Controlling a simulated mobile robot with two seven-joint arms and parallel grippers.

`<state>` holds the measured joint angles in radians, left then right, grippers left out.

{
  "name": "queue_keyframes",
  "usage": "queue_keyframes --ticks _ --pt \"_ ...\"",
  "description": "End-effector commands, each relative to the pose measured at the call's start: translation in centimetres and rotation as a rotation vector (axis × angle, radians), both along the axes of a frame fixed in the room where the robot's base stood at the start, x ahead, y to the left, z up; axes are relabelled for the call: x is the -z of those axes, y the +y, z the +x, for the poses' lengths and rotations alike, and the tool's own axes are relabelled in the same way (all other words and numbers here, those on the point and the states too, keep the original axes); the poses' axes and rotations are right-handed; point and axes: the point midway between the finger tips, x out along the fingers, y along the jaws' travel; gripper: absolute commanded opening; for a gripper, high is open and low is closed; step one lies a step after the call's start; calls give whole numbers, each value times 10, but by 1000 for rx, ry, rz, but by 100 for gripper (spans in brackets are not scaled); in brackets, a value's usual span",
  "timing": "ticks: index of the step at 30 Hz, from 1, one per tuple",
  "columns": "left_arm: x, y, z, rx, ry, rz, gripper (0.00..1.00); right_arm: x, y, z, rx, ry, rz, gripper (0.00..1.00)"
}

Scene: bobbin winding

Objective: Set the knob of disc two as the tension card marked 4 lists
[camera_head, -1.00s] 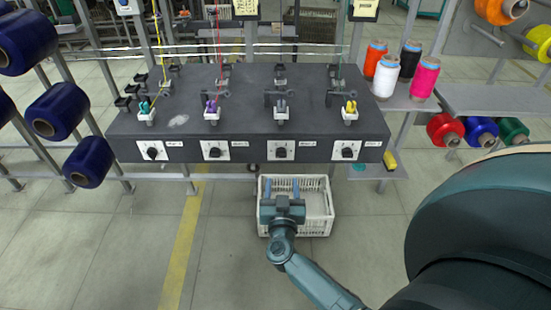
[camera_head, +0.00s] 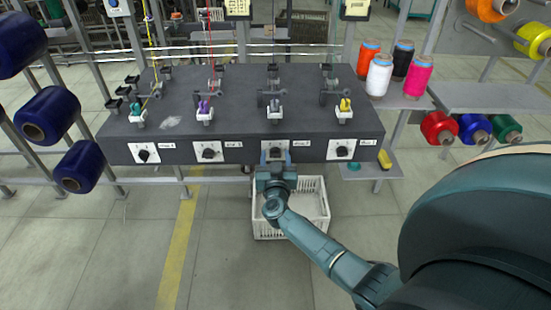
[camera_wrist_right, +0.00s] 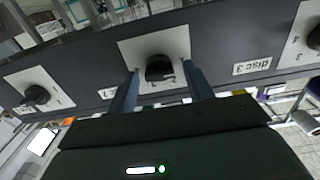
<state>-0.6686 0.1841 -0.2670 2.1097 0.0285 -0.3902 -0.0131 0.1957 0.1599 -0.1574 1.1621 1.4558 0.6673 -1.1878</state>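Several dial knobs line the front of a dark winding bench (camera_head: 240,112). The second knob from the left (camera_head: 209,153) is dark on a white plate; its label (camera_head: 232,144) is too small to read in the head view. My right gripper (camera_head: 276,160) is open at the third knob from the left. In the right wrist view my right gripper (camera_wrist_right: 161,80) has one finger on each side of that black knob (camera_wrist_right: 159,68), apart from it. The label to its right reads disc 3 (camera_wrist_right: 252,66). My left gripper is not in view.
A white crate (camera_head: 318,225) stands on the floor below the bench. Thread cones (camera_head: 379,75) stand on a shelf at the right; blue spools (camera_head: 80,167) hang at the left. Small bobbins and guides sit on the bench top.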

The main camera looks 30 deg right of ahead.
Motion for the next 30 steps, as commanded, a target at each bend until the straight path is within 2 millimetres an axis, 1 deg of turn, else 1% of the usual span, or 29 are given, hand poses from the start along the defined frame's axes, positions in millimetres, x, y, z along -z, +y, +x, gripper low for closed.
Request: queue_keyframes --ticks 1,2,15,23,30 --pt "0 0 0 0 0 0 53 0 0 0 0 0 0 47" --pt "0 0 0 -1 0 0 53 0 0 0 0 0 0 45" --pt "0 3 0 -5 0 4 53 0 0 0 0 0 0 9" --pt "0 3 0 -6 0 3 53 0 1 -1 -1 -12 20 8" --pt "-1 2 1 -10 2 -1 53 0 1 -1 0 -71 120 8"
